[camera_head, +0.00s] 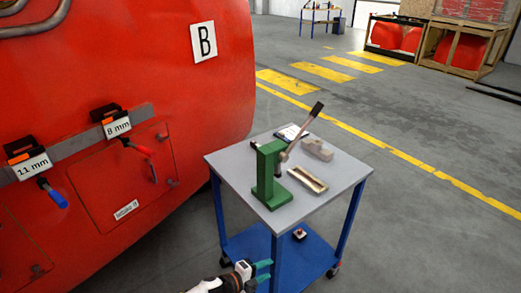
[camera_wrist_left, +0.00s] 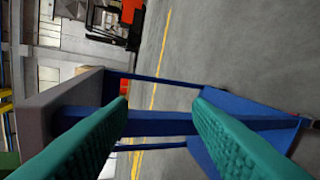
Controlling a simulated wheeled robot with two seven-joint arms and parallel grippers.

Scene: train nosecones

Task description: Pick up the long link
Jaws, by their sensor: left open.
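I cannot clearly pick out a long link in either view. On the cart's grey top (camera_head: 231,165) stands a green press (camera_head: 268,172) with a black-ended lever. Beside it lie an open beige tray-like piece (camera_head: 307,179) and a grey-beige block (camera_head: 317,150). A small dark and white item (camera_head: 291,133) lies behind the press. My left gripper (camera_head: 264,271) is low in front of the cart, below its top. Its teal fingers are apart with nothing between them in the left wrist view (camera_wrist_left: 162,102). My right gripper is in neither view.
The cart has blue legs (camera_head: 346,217) and a blue lower shelf (camera_head: 316,256) with a small red-topped item (camera_head: 299,234). A red train nose (camera_head: 140,60) with hanging tools fills the left. Open floor (camera_head: 430,235) lies to the right.

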